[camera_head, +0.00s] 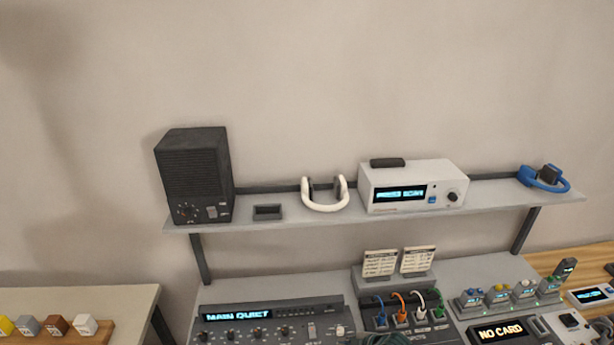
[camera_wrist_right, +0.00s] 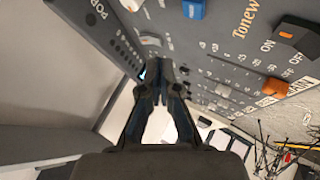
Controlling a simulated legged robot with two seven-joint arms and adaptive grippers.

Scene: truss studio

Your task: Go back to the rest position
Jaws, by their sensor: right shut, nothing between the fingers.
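My right gripper (camera_wrist_right: 160,72) shows in the right wrist view. Its two dark fingers are shut together with nothing between them. It points along a grey control panel (camera_wrist_right: 215,62) with printed labels, a blue knob (camera_wrist_right: 194,8) and an orange knob (camera_wrist_right: 274,87). I cannot tell whether the fingertips touch the panel. My left gripper is in neither view.
In the head view a grey shelf (camera_head: 290,218) holds a black speaker (camera_head: 193,178), a white headset (camera_head: 326,205), a white display unit (camera_head: 440,180) and a blue headset (camera_head: 545,180). Below are a mixer (camera_head: 265,318) and a cable dock (camera_head: 405,308). A side table (camera_head: 75,298) stands left.

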